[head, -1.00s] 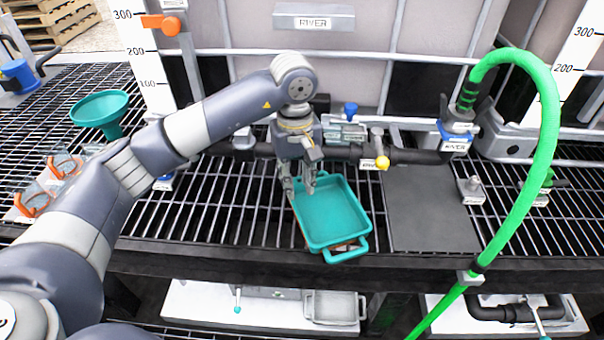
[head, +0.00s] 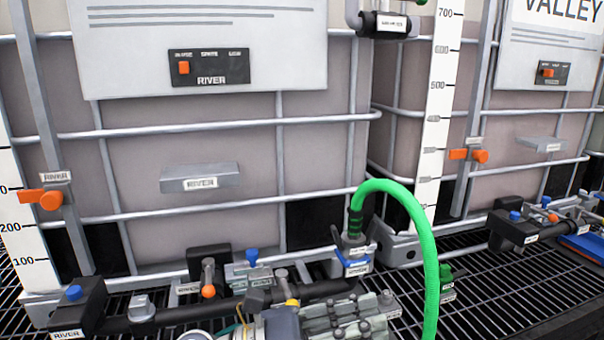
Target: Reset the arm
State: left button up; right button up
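My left gripper (head: 350,318) shows at the bottom edge of the head view, in front of the black pipe (head: 215,309). It is grey, partly cut off by the frame, and its fingers point right. I cannot tell whether the fingers are apart or together, and I see nothing held in them. The rest of my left arm is mostly out of view. My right arm and gripper are not in view.
The green hose (head: 429,255) arches just right of the gripper from a RIVER coupling (head: 352,262). Valves with orange, yellow and blue handles line the pipe. Large caged totes stand behind. The black grating (head: 500,295) at right is partly bare.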

pick_arm(q)
jog(key=w+a+n+t+y, duration=0.45)
jog(key=a+n+t, duration=0.35)
jog(key=n, duration=0.6)
jog(key=w+a+n+t+y, duration=0.4)
jog(key=a+n+t+y, duration=0.25)
jog(key=n+t, duration=0.55)
jog(key=s+a+f+n+g+y, duration=0.1)
jog(key=a+f+n+g+y, duration=0.4)
jog(key=f+n, duration=0.35)
jog(key=s+a+f+n+g+y, duration=0.2)
jog(key=a+f+n+y, duration=0.2)
jog(key=a+f+n, duration=0.4)
jog(key=s+a+f+n+g, duration=0.1)
jog(key=s+f+n+g, duration=0.9)
jog(key=s+f, duration=1.1)
jog(key=s+f+m+g+p, duration=0.1)
jog(key=s+f+m+g, duration=0.25)
jog(key=f, duration=2.05)
jog(key=s+a+f+p, duration=0.1)
jog(key=s+a+f, duration=0.2)
jog(key=s+f, duration=1)
jog(key=s, duration=0.4)
jog(key=shift+a+n+g, duration=0.15)
jog(key=shift+n+g, duration=0.2)
jog(key=shift+n, duration=0.05)
jog(key=shift+f, duration=0.1)
